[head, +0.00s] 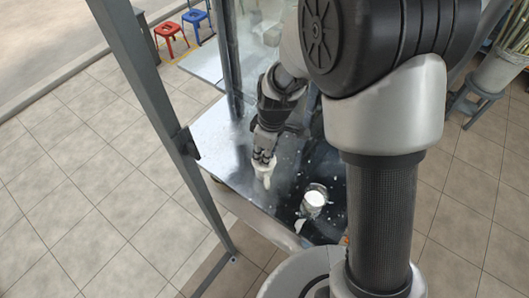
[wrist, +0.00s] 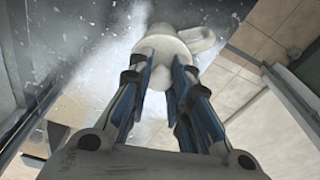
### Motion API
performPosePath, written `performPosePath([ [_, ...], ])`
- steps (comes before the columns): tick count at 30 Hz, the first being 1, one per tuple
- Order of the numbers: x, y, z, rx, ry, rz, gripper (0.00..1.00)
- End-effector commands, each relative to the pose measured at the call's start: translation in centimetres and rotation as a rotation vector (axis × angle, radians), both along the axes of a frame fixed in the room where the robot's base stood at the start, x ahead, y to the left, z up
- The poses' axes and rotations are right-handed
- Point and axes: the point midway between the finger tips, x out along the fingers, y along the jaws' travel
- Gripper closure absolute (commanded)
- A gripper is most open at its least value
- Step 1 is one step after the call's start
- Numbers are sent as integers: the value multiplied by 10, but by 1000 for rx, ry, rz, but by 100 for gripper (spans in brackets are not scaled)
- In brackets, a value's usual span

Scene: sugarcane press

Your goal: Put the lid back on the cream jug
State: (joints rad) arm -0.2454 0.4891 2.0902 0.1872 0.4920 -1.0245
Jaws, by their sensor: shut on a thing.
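The cream jug (head: 264,178) is a small off-white pot standing on the metal table. In the wrist view the jug (wrist: 166,30) shows beyond my fingertips, with its loop handle (wrist: 203,39) to the right. My gripper (head: 263,156) points down from above the jug. In the wrist view my gripper (wrist: 163,62) is shut on the pale lid (wrist: 168,46), whose rounded top lies in front of the jug. The lid looks lined up over the jug's mouth. I cannot tell whether it rests on the rim, and the fingers hide part of it.
A metal container with a white top (head: 315,197) stands to the right of the jug on the table (head: 222,150). A grey frame post (head: 160,105) rises at the table's left. Red (head: 171,39) and blue (head: 196,19) stools stand far back.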

Motion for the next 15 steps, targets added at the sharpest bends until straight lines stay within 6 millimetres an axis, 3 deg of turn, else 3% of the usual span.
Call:
performPosePath([
  [9, 0, 0, 0, 0, 0, 0, 100],
  [10, 0, 0, 0, 0, 0, 0, 81],
  [15, 0, 0, 0, 0, 0, 0, 70],
])
